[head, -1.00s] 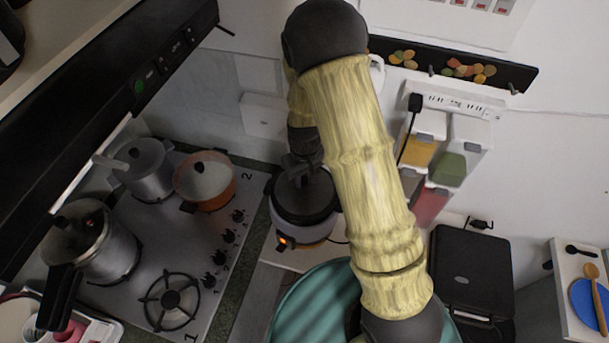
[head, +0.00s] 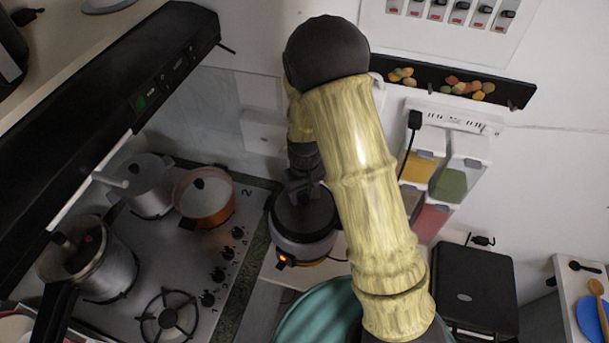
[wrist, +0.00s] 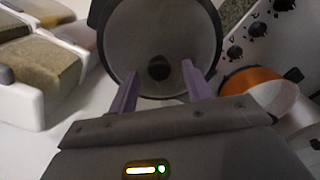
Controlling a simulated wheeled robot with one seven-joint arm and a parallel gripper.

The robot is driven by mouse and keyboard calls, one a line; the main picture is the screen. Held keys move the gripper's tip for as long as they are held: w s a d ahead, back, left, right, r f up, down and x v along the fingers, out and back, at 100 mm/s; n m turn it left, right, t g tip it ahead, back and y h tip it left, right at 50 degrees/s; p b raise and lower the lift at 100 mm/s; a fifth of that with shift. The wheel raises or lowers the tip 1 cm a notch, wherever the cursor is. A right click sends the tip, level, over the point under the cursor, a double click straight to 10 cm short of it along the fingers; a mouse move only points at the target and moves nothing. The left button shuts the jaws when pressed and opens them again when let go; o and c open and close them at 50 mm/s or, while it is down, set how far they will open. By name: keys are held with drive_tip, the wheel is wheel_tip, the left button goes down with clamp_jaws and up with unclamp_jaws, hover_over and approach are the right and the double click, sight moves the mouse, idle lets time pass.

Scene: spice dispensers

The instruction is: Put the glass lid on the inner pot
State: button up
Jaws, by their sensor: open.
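The glass lid (wrist: 135,45), a grey see-through disc with a dark knob (wrist: 158,68), appears in the wrist view within the dark round rim of the cooker. I cannot tell whether it sits flat. In the head view the cooker (head: 303,252) is a grey round body with a lit orange light and a dark top. The inner pot is not distinguishable beneath the lid. My gripper (wrist: 159,72) is open, its two purple fingers apart on either side of the knob. In the head view my gripper hangs over the cooker, partly hidden by my arm.
The hob on the left holds an orange pot (head: 205,203), a steel pot (head: 148,190) and a pressure cooker (head: 105,270). Wall spice dispensers (head: 455,180) hang to the right. A teal round item (head: 310,315) and a black appliance (head: 475,290) stand nearer the front.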

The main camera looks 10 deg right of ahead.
sight(305, 198)
wheel_tip(305, 198, up, 11)
drive_tip(key=b, duration=0.3)
drive_tip(key=shift+f+b, duration=0.2)
drive_tip(key=shift+b, duration=0.15)
drive_tip(key=shift+s+d, duration=0.15)
drive_tip(key=s+d+r+m+t, duration=0.1)
drive_tip(key=s+d+m, duration=0.3)
drive_tip(key=s+d, duration=0.5)
drive_tip(key=s+t, duration=0.1)
drive_tip(key=s, duration=0.2)
drive_tip(key=shift+d+r+m+t, duration=0.15)
drive_tip(key=shift+r+m+t, duration=0.1)
drive_tip(key=shift+m+t, duration=0.05)
idle(0.6)
